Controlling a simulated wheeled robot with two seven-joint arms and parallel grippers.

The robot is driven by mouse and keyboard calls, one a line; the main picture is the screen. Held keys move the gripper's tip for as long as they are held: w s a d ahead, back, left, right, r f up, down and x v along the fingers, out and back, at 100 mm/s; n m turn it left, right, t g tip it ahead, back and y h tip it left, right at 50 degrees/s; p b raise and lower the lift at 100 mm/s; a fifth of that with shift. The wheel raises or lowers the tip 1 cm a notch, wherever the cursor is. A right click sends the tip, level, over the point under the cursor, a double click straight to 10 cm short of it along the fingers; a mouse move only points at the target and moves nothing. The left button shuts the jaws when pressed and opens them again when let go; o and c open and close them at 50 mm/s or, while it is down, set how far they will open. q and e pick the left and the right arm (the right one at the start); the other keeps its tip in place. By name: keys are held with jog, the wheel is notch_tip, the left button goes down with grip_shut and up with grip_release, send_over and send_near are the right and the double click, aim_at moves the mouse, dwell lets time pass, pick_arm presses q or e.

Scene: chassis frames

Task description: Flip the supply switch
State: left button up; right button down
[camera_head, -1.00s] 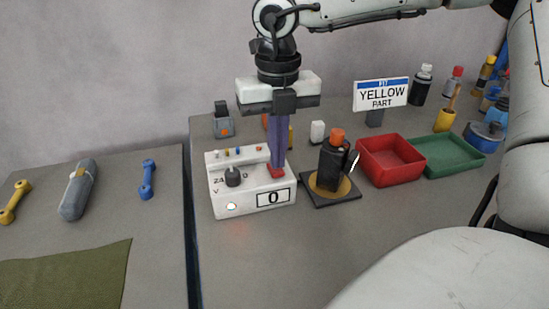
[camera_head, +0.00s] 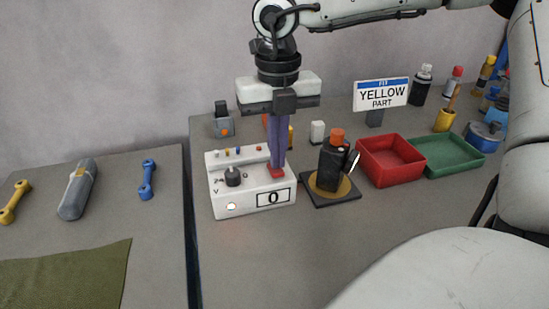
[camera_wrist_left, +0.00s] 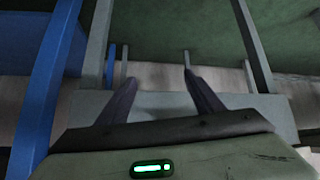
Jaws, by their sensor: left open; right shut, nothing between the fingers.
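The supply is a white box (camera_head: 232,198) on the bench in the head view. It has a black knob (camera_head: 233,176), a display (camera_head: 273,197) reading 0 and a small lit lamp (camera_head: 231,206) on its front. A red switch (camera_head: 277,173) sits on its top at the right. My right gripper (camera_head: 277,166) is shut, empty and points straight down, with its fingertips at the red switch. They hide part of it, and I cannot tell whether they touch or press it. My left gripper (camera_wrist_left: 160,78) is open and empty in the left wrist view, away from the supply.
A black bottle-like part with an orange top (camera_head: 337,150) stands on a dark pad just right of the supply. Red (camera_head: 391,180) and green (camera_head: 447,170) trays lie further right. A sign (camera_head: 381,94) stands behind. The bench in front of the supply is clear.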

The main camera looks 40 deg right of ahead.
jog(key=shift+f+b, duration=0.85)
jog(key=shift+b, duration=0.05)
dwell(0.4)
jog(key=shift+r, duration=0.1)
jog(key=shift+r+p, duration=2)
jog(key=shift+r, duration=1.45)
